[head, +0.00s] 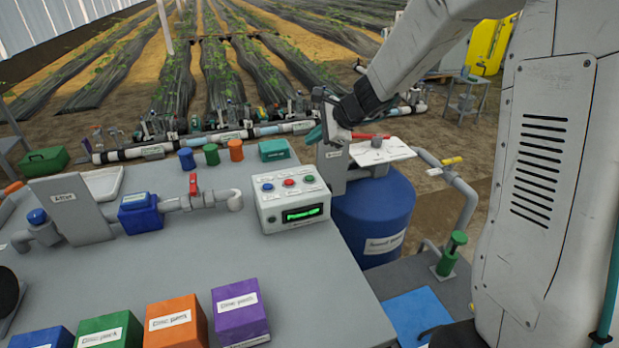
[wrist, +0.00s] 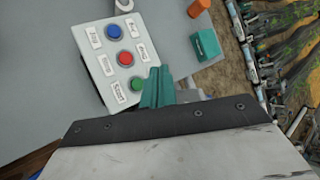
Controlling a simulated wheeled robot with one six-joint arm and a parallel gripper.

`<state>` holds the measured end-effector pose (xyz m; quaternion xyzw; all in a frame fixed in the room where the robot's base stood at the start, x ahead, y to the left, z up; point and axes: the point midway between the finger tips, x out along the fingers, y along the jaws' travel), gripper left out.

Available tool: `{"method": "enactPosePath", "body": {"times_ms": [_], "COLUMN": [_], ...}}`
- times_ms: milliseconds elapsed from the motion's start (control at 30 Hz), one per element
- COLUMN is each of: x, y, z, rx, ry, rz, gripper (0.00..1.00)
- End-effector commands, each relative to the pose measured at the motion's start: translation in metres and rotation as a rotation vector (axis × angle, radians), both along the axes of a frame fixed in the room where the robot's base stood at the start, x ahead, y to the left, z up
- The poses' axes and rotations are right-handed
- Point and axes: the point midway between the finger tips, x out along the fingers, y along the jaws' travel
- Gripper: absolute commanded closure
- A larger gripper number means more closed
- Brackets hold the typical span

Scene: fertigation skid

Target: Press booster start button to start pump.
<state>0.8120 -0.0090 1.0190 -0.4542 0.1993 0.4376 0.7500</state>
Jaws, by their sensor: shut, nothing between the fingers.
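The control box (head: 291,209) is a white panel on the grey bench, with a lit green display. Its top face carries a blue button (head: 267,187), a red button (head: 289,183) and a green button (head: 309,179) with small labels. In the wrist view the label beside the green button (wrist: 137,84) seems to read "Start", though it is small. My gripper (wrist: 160,74) is shut and empty. Its teal fingertips show just right of the green button in that view; contact cannot be told. In the head view my gripper (head: 314,134) appears above and behind the box.
A teal box (head: 274,150) and an orange cylinder (head: 236,150) stand behind the control box. Grey piping with a red-handled valve (head: 193,186) lies to its left. A blue barrel (head: 373,222) stands right of the bench. Bare bench lies in front of the box.

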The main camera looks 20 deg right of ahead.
Motion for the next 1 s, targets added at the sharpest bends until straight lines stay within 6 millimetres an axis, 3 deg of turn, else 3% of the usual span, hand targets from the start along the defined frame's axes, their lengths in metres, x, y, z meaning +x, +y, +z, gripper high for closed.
{"method": "enactPosePath", "body": {"times_ms": [167, 700, 1000], "x": [0.0, -0.001, 0.0], "y": [0.0, 0.0, 0.0], "z": [-0.009, -0.078, -0.088], "rx": [0.001, 0.001, -0.001], "ry": [0.002, 0.002, 0.0], "rz": [0.001, 0.002, 0.002], "gripper": [1.0, 1.0, 1.0]}}
